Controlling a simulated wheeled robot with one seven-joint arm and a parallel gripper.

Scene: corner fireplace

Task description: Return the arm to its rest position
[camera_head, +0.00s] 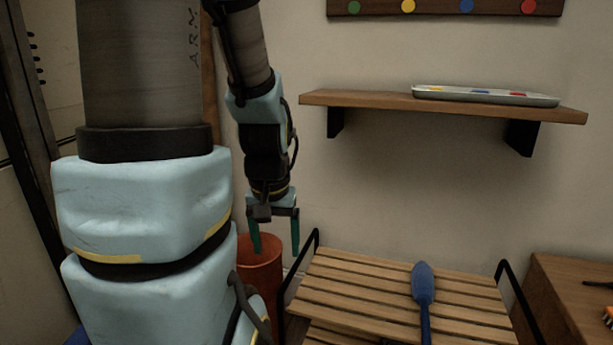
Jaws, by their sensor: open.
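My gripper (275,236) hangs pointing down at the end of my arm, left of the middle of the head view. Its two green fingers are apart, with nothing between them. In the picture it overlaps the top of an orange-brown pot (262,275); I cannot tell how far apart they are in depth. My arm's large light-blue links fill the left side of the view and hide what is behind them.
A slatted wooden rack (350,290) with black side rails stands at lower right, bearing a blue trowel (424,285). A wall shelf (370,101) holds a metal tray (485,96). A wooden surface (570,290) is at far right. The wall beneath the shelf is bare.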

